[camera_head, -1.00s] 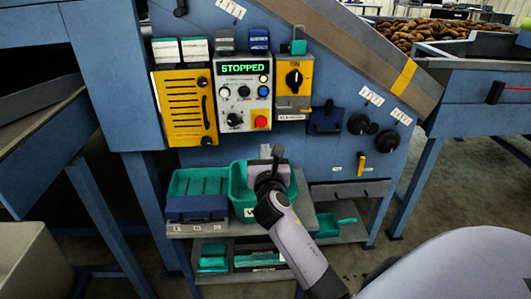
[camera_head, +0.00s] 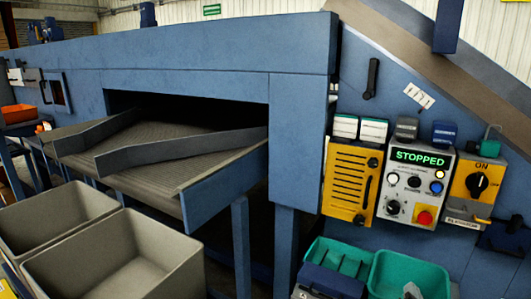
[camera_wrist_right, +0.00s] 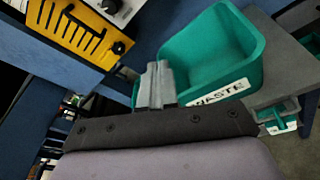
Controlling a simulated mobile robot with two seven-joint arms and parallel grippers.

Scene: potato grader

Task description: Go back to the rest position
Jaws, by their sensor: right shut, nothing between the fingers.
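My right gripper (camera_wrist_right: 157,85) shows in the right wrist view, its two grey fingers together and empty. It is in front of the green bin labelled WASTE (camera_wrist_right: 243,58); I cannot tell whether they touch. In the head view only the tip of my right gripper (camera_head: 412,291) shows at the bottom edge, in front of the green bin (camera_head: 435,270). The rest of that arm is out of frame. My left gripper is in neither view.
The control panel (camera_head: 417,183) reads STOPPED, beside a yellow slotted box (camera_head: 347,183). A green tray (camera_head: 338,256) stands left of the bin. A sloping conveyor (camera_head: 150,150) comes out of the blue machine (camera_head: 215,75). Two grey crates (camera_head: 120,262) stand at lower left.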

